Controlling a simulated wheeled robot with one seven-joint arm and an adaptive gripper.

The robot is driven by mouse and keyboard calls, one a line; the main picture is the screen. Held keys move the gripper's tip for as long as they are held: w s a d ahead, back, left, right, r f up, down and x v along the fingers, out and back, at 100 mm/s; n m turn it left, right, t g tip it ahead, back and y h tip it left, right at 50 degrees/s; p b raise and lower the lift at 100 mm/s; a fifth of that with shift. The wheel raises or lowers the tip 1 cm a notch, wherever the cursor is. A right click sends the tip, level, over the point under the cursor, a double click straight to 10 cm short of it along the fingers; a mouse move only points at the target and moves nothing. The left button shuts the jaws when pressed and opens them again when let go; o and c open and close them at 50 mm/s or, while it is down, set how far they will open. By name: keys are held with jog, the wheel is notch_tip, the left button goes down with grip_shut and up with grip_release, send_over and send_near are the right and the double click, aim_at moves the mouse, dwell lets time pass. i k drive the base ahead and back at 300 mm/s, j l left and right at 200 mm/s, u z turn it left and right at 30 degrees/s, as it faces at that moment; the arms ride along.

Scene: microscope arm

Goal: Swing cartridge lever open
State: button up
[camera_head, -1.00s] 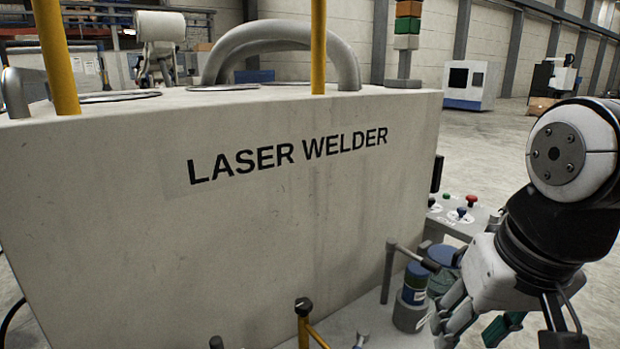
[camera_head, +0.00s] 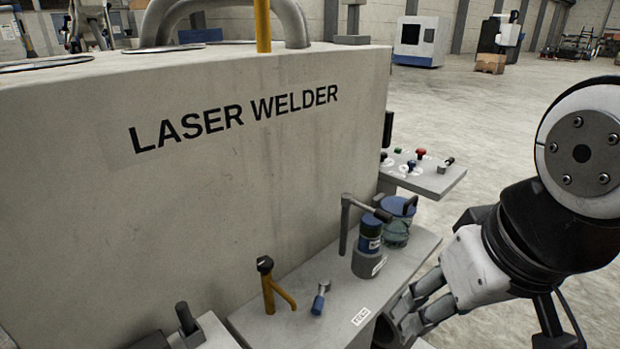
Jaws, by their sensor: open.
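A grey lever (camera_head: 346,226) stands upright on the grey ledge of the laser welder, with a dark handle reaching right over a blue cartridge (camera_head: 369,240). The cartridge sits in a grey holder (camera_head: 367,264). I take this to be the cartridge lever, though no label shows. A second blue canister (camera_head: 397,222) stands just behind and to the right. My gripper (camera_head: 402,308) is open and empty, low at the right, in front of the ledge edge and apart from the lever. Part of its fingers overlaps the ledge's front edge in the picture.
The welder's large grey housing (camera_head: 200,200) walls off the left. A yellow post with a black knob (camera_head: 266,285) and a small blue-handled tool (camera_head: 320,298) are on the ledge. A button panel (camera_head: 425,172) juts out behind. Floor at the right is open.

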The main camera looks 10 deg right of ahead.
aim_at(346, 200)
jog(key=i+l, duration=0.6)
jog(key=i, duration=0.2)
